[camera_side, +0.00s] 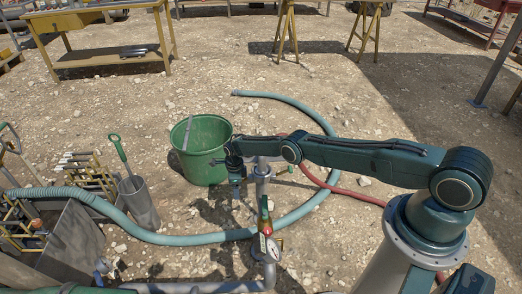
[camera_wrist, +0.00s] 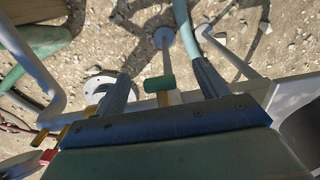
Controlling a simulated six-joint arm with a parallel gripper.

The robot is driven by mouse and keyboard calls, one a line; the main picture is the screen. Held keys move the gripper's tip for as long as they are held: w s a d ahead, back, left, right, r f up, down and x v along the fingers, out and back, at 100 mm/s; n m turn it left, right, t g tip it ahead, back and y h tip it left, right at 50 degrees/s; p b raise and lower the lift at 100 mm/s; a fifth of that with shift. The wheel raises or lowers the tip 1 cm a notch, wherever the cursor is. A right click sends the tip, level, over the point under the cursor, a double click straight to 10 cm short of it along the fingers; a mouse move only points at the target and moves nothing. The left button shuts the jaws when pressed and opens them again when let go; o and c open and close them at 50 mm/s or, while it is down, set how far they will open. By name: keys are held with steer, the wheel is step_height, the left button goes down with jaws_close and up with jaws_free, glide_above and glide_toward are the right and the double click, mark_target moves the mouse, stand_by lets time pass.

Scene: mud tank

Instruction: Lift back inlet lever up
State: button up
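In the wrist view, my gripper (camera_wrist: 160,72) has its two dark fingers spread wide. A short lever with a green grip (camera_wrist: 159,84) and a yellow stem shows between the fingers, apart from both. I cannot tell for sure that it is the back inlet lever. In the side view, my gripper (camera_side: 238,196) points down just left of the upright grey pipe (camera_side: 261,188), right of the green bucket. The lever near it is too small to make out there.
The green bucket (camera_side: 203,160) stands close behind my gripper. A teal hose (camera_side: 190,238) curves around the pipework, and a red hose (camera_side: 345,192) runs at the right. A pressure gauge (camera_side: 273,248) sits low on the pipe. A grey metal tank (camera_side: 78,243) stands at the left.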

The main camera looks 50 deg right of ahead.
steer(key=c, duration=1.2)
steer(key=shift+o, duration=0.2)
